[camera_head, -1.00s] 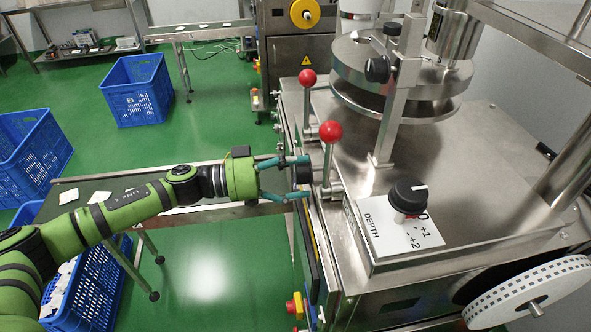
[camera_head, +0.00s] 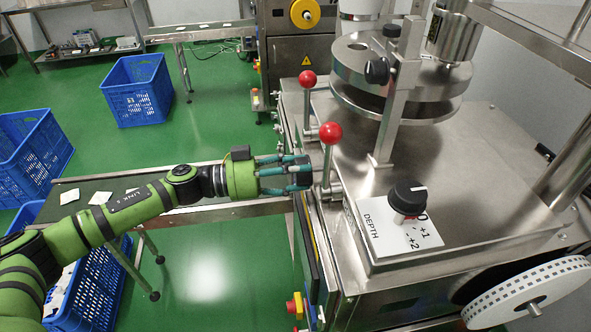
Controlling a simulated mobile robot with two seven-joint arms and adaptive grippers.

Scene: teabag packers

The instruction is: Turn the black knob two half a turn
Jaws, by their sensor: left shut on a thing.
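A black knob (camera_head: 304,172) sits on the left side of the steel machine (camera_head: 475,190), beside the red-ball levers. It is largely hidden by the fingers. My left gripper (camera_head: 297,173) reaches in from the left and is shut on this knob, its teal fingers above and below it. No number marking shows on the held knob. My right gripper is not in view.
Two levers with red balls, a rear one (camera_head: 307,79) and a front one (camera_head: 331,132), stand close to the left gripper. A black clamp knob (camera_head: 376,71) is on the upright post. A narrow conveyor (camera_head: 230,208) runs under my arm. Blue crates (camera_head: 137,92) stand on the green floor.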

